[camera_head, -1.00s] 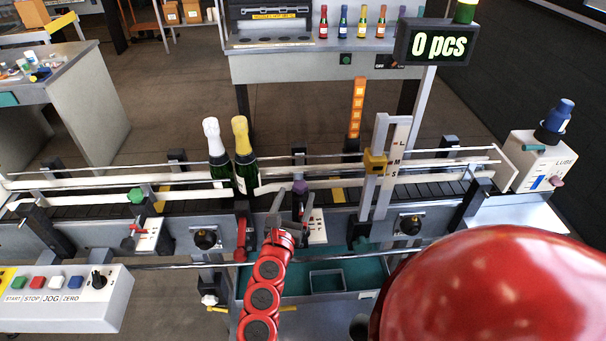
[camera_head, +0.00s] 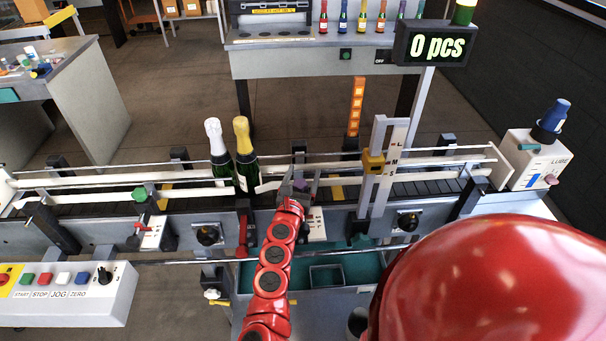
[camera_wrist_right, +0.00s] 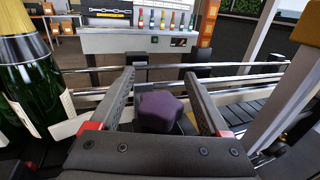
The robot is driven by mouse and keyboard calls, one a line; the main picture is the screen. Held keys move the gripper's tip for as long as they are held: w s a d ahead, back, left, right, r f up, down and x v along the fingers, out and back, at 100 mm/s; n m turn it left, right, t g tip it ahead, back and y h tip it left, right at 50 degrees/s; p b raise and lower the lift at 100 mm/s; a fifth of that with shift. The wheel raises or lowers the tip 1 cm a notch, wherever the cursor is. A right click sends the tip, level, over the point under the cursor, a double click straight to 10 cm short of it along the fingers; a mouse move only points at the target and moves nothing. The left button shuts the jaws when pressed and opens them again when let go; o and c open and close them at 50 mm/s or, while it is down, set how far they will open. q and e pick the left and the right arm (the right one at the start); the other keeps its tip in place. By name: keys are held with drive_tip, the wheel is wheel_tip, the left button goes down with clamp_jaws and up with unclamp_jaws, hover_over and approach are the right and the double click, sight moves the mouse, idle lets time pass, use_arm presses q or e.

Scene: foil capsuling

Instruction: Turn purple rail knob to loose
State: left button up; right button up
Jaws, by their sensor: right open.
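The purple rail knob (camera_head: 303,186) sits on the front side of the conveyor, in front of the guide rail. In the right wrist view the knob (camera_wrist_right: 160,112) is a lobed purple head lying between my two fingers, with a gap visible on both sides. My right gripper (camera_head: 299,181) is open around the knob and reaches over the conveyor's near edge; it also shows in the right wrist view (camera_wrist_right: 160,78). In the head view the fingers partly hide the knob. A white lettered plate (camera_head: 317,224) is just below it. My left gripper is not in view.
Two bottles, one white-topped (camera_head: 218,150) and one gold-topped (camera_head: 243,150), stand on the conveyor just left of the gripper. A grey upright with a yellow block (camera_head: 373,162) stands to the right.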

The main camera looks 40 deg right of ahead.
clamp_jaws()
